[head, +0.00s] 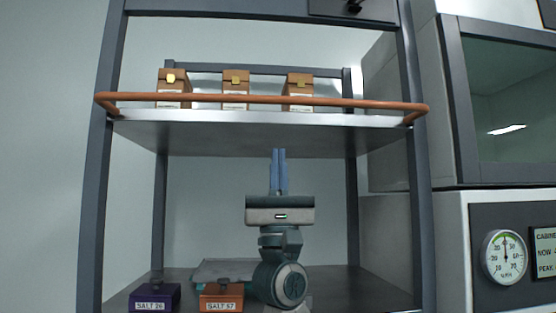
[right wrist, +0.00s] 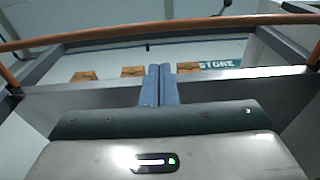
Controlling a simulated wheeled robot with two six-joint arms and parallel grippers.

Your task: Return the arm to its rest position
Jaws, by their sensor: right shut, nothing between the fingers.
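My right gripper (head: 279,172) points straight up in front of the shelf unit in the head view, its two blue fingers pressed together with nothing between them. In the right wrist view the shut fingers (right wrist: 159,84) reach up in front of the upper shelf's edge. My right arm rises from the bottom of the head view, in front of the lower shelf. My left gripper is not in view.
The upper shelf (head: 240,118) has an orange rail (head: 350,103) and bears three brown boxes (head: 235,90). Below stand a purple box labelled SALT 26 (head: 155,296) and an orange box labelled SALT 57 (head: 222,296). A cabinet with a round gauge (head: 505,257) is at right.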

